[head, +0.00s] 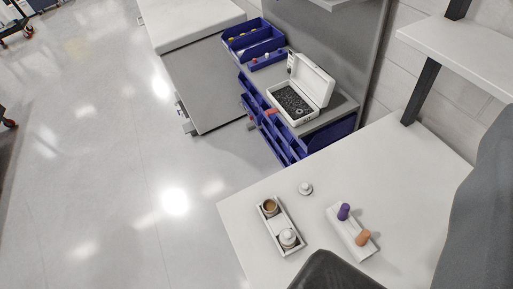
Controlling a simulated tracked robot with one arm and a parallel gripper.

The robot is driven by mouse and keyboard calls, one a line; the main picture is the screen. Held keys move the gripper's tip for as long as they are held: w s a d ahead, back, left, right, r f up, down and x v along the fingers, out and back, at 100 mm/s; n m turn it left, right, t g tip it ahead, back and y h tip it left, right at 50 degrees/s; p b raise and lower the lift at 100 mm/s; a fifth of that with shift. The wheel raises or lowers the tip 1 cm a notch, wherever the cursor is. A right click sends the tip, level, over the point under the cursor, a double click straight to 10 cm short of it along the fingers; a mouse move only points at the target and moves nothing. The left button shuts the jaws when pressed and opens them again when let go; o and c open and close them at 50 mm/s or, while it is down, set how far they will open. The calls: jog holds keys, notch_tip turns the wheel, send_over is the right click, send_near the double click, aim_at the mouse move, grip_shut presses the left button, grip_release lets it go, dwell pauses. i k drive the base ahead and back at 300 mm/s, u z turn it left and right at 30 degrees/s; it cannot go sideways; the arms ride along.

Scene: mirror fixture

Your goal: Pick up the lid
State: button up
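A small round white lid (305,188) with a knob lies alone on the white table, up and right of a narrow white tray (284,217). In the tray stand an open pot (270,207) with a brown inside and a white pot with a lid on it (288,238). A dark rounded part at the bottom edge and a large grey part at the right edge look like mine. I cannot make out my fingertips, nor whether they are open or shut. Nothing is seen touching the loose lid.
A white holder (354,232) with a purple piece (344,211) and an orange piece (362,238) stands right of the tray. Beyond the table are blue bins (285,140) and an open white case (300,95). A shelf (465,45) overhangs at upper right. The table's far right is clear.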

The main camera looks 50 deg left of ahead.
aim_at(305, 188)
jog(key=u, duration=0.45)
jog(key=k, duration=1.15)
jog(key=u, duration=0.35)
jog(key=i, duration=0.65)
jog(key=z, duration=0.15)
